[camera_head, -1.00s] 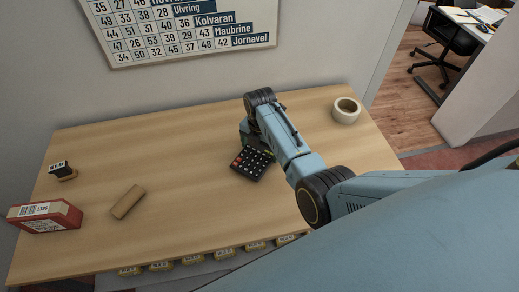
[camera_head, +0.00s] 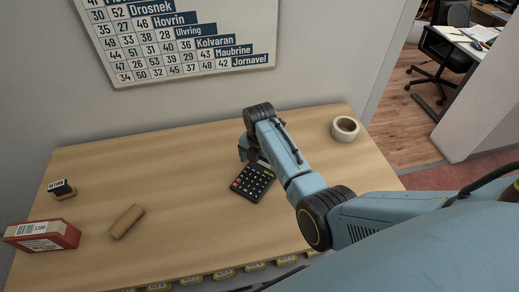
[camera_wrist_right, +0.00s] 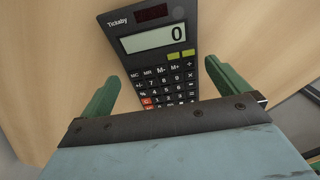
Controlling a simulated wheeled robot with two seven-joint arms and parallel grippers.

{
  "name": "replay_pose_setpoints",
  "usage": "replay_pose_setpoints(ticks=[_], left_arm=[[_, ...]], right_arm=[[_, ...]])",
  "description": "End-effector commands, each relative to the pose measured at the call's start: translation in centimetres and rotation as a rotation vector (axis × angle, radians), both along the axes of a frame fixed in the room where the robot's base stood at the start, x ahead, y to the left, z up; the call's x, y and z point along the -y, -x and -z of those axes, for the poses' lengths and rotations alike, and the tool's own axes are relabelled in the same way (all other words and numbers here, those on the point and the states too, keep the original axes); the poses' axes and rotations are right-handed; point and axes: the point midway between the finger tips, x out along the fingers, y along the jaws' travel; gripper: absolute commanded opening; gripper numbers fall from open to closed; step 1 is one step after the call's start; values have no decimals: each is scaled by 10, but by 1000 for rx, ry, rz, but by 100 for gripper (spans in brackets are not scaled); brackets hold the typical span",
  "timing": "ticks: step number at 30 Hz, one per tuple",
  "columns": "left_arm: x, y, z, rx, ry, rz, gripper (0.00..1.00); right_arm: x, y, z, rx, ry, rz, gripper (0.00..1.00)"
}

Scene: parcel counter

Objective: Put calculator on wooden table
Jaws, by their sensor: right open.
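A black calculator (camera_head: 253,181) lies flat on the wooden table (camera_head: 185,180), right of its middle. In the right wrist view the calculator (camera_wrist_right: 155,60) shows its display reading 0, with its keys between the two green fingers. My right gripper (camera_wrist_right: 160,88) is open, one finger on each side of the calculator, with a gap on both sides. In the head view my right gripper (camera_head: 247,150) is largely hidden by its own wrist, at the calculator's far end. My left gripper does not show.
A tape roll (camera_head: 345,128) sits at the table's back right. A brown block (camera_head: 127,221), a stamp (camera_head: 62,189) and a red box with a white label (camera_head: 42,236) are on the left. The table between them and the calculator is clear.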

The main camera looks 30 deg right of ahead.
Motion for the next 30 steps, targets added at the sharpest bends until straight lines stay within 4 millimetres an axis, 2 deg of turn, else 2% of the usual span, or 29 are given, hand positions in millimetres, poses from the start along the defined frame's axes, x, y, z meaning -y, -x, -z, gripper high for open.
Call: replay_pose_setpoints(ticks=[1, 6, 12, 18, 30], left_arm=[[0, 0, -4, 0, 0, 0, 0], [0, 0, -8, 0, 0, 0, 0], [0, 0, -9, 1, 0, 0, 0], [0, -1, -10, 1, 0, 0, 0], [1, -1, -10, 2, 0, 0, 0]], right_arm=[[1, -1, -14, 6, 2, 0, 100], [1, -1, -51, 4, 2, -1, 100], [1, -1, -83, 2, 1, -1, 100], [0, 0, -95, 0, 2, -1, 100], [0, 0, -95, 0, 1, -1, 100]])
